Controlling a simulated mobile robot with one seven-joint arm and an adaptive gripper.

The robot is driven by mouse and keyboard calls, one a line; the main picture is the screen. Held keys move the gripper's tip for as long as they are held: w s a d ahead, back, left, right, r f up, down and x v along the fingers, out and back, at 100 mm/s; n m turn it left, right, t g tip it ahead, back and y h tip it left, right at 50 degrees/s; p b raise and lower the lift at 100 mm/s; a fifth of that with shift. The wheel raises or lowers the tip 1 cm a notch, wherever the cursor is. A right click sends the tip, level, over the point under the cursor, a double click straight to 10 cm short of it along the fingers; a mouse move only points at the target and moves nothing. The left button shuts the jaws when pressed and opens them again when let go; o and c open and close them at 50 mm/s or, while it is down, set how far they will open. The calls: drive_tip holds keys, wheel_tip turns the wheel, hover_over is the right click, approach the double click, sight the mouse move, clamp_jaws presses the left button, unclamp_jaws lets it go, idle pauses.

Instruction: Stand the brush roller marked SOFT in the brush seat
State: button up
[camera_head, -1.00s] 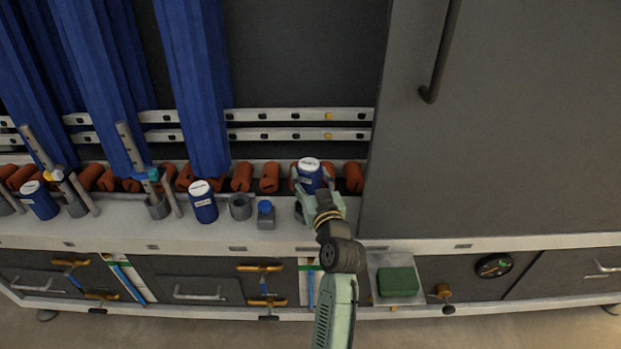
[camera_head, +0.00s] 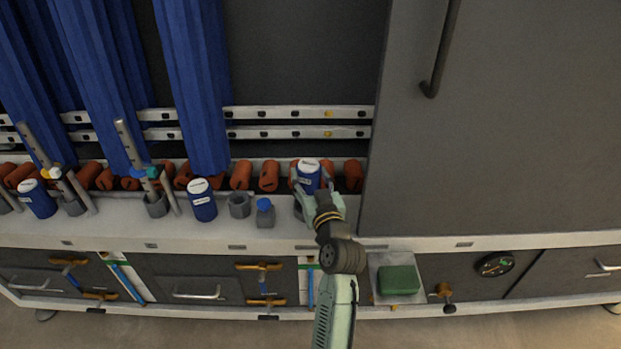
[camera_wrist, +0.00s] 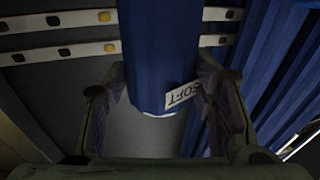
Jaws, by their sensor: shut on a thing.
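My gripper (camera_head: 309,188) is shut on a blue roller (camera_head: 308,174) with a white top, near the right end of the pale ledge. In the wrist view the blue roller (camera_wrist: 158,50) stands between my fingers, and its white label (camera_wrist: 182,94) reads SOFT, upside down in the picture. A grey part (camera_head: 299,210) shows below my gripper, mostly hidden by it; I cannot tell whether the roller touches it. An empty grey hexagonal cup (camera_head: 239,205) stands farther left on the ledge. I cannot tell which of these grey parts is the brush seat.
Another blue roller (camera_head: 38,199) is at the far left. Orange-red rollers (camera_head: 268,177) line the back. A grey panel (camera_head: 490,120) rises close on the right.

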sight(310, 194)
drive_tip(key=shift+f+b, duration=2.7)
drive_tip(key=o, duration=1.4)
drive_tip(key=shift+c, duration=0.2)
drive_tip(key=shift+f, duration=0.1)
drive_tip(key=shift+s, duration=0.1)
drive_tip(key=v, duration=1.2)
